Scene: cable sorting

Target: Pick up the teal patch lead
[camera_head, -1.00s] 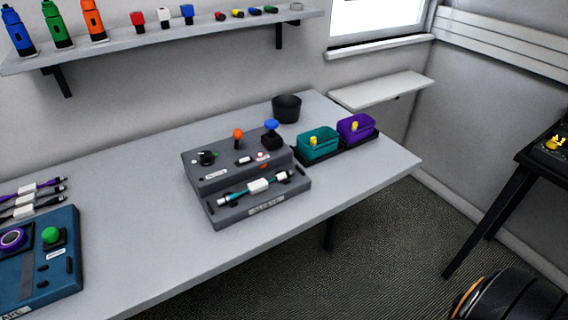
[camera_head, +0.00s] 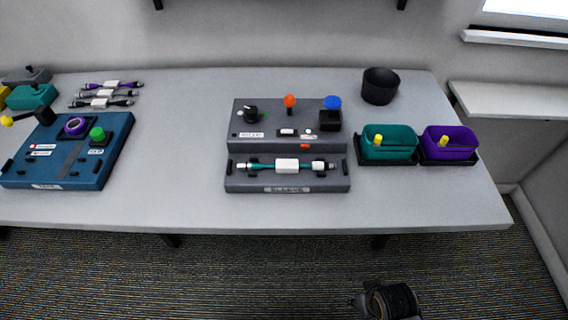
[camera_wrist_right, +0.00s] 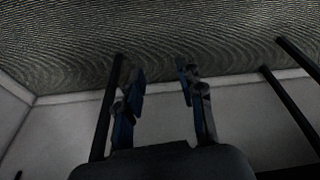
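The teal patch lead (camera_head: 262,167) lies across the front ledge of the grey device labelled SLEEVE (camera_head: 240,184), with a white sleeve (camera_head: 287,166) at its middle and light plugs at its ends. In the right wrist view my right gripper (camera_wrist_right: 160,82) has its two fingers apart with nothing between them; it faces the floor and wall, away from the lead. In the head view a dark part of my right arm (camera_head: 388,300) shows at the bottom edge, below the table. My left gripper is in neither current view.
A teal bin (camera_head: 388,143) and a purple bin (camera_head: 449,143) stand right of the device, with a black cup (camera_head: 380,87) behind. A blue device (camera_head: 60,160) and several purple, grey and black leads (camera_head: 104,94) are at left. The table (camera_head: 180,150) between the devices is clear.

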